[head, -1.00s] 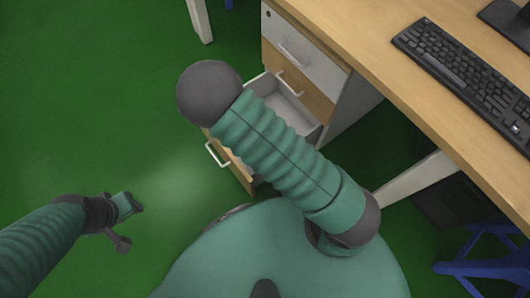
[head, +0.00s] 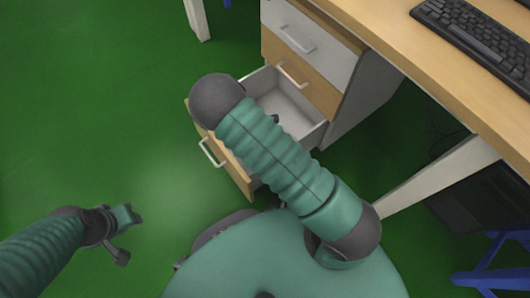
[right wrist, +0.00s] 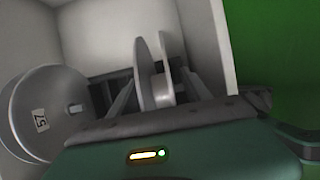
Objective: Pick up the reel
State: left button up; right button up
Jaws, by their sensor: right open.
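A grey reel (right wrist: 160,88) stands on edge inside the drawer in the right wrist view. My right gripper (right wrist: 158,95) is open, with one finger on either side of this reel; I cannot tell whether they touch it. Another grey reel (right wrist: 42,112), with a small number label, is at the left. In the head view my right forearm covers much of the open drawer (head: 258,80), and the reels cannot be made out. My left gripper (head: 130,236) is open and empty above the green floor, away from the drawers.
The drawer's pale walls (right wrist: 112,35) enclose the reels closely. The wooden desk (head: 400,60) with a black keyboard (head: 475,38) overhangs the drawer unit at the right. A blue frame (head: 490,275) is at lower right. Green floor is clear at the left.

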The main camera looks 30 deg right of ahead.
jog(key=shift+r, duration=0.1)
grip_shut()
dwell(0.3)
notch_tip(320, 180, up, 10)
jog(key=p, duration=0.7)
jog(key=shift+r, duration=0.1)
jog(key=shift+f+b, duration=1.3)
jog(key=shift+f, duration=1.6)
